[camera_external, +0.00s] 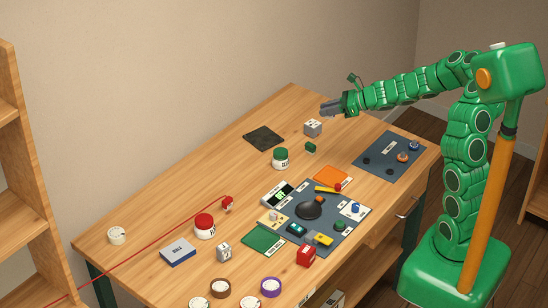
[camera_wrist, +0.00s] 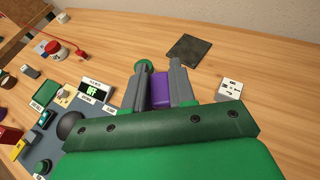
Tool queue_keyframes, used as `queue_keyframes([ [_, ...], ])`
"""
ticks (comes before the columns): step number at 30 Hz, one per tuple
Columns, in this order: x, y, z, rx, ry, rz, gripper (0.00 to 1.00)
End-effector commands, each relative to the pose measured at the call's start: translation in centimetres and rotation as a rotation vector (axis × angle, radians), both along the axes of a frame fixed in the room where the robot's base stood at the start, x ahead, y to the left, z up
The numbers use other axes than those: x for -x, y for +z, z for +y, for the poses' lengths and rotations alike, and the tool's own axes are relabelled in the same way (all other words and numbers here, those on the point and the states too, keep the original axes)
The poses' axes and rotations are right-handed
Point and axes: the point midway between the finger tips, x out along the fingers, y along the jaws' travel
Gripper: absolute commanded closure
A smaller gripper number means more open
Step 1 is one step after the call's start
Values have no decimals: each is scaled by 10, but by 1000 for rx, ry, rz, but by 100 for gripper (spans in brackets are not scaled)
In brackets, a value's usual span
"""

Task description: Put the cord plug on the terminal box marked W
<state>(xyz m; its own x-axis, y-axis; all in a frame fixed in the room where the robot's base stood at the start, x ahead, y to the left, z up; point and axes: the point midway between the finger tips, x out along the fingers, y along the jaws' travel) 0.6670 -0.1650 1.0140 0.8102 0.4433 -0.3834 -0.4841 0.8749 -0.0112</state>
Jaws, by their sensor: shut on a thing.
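The red cord plug (camera_external: 227,202) lies on the table left of centre, with a thin red cord running from it to the lower left; it also shows at upper left in the wrist view (camera_wrist: 82,57). A white box with dark dots (camera_external: 312,128) stands below my gripper (camera_external: 329,108), and at right in the wrist view (camera_wrist: 230,88). A smaller pale box (camera_external: 224,251) stands near the front. I cannot read a W on either. My gripper is raised over the back of the table, away from the plug, and is shut on a purple piece (camera_wrist: 162,90) between its fingers.
A green-lidded jar (camera_external: 280,159) stands beside a small green block (camera_external: 310,147). A dark mat (camera_external: 263,136) lies at the back. The left-middle tabletop is mostly clear.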

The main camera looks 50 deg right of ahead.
Motion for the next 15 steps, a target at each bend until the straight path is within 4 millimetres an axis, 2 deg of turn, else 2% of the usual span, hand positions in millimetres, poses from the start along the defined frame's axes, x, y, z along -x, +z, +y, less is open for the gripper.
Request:
queue_keyframes([
  [1, 1, 1, -14, -3, -31, 0, 100],
  [3, 3, 2, -29, -5, -66, 2, 100],
  [6, 4, 3, -43, -8, -97, 3, 100],
  [11, -1, -1, -52, -9, -114, 6, 100],
  [15, -18, -9, -57, -8, -112, 5, 100],
])
